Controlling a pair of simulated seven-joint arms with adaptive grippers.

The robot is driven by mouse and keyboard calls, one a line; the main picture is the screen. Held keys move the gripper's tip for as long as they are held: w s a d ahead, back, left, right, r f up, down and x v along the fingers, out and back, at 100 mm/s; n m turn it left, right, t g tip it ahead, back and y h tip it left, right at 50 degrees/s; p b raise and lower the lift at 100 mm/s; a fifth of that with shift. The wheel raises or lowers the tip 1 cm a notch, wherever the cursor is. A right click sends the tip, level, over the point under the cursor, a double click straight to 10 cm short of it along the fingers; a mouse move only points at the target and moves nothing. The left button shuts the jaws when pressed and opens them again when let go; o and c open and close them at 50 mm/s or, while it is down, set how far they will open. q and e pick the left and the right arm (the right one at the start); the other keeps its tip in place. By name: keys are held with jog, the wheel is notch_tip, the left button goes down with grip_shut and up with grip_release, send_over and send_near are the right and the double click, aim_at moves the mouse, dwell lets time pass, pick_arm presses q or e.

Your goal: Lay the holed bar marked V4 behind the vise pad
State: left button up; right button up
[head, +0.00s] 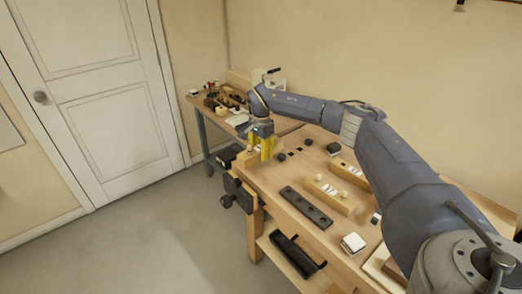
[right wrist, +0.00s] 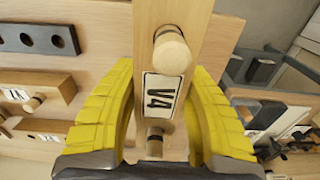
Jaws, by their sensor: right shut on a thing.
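The wooden bar marked V4 (right wrist: 183,20) is between the yellow fingers of my right gripper (right wrist: 160,110), which is shut on it. Its white V4 label faces the right wrist camera, and round wooden pegs show above and below the label. In the head view my right gripper (head: 262,152) is low over the far left end of the bench, with the bar's pale wood (head: 244,160) beside the fingers. I cannot tell whether the bar touches the bench. A black vise (head: 238,195) is on the bench's left end. I cannot make out its pad clearly. My left gripper is not in view.
On the bench lie a dark bar with several holes (head: 306,207), two pegged wooden bars, one nearer (head: 325,195) and one farther (head: 352,172), and a small white-topped block (head: 353,243). Small dark pieces (head: 282,157) lie near the gripper. A cluttered side table (head: 205,125) stands beyond.

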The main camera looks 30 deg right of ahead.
send_over(261, 171)
jog(key=shift+w+f, duration=0.1)
jog(key=shift+f, duration=2.1)
jog(key=shift+f, duration=1.8)
dwell(2.6)
jog(key=o, duration=1.7)
jog(key=shift+c, duration=0.2)
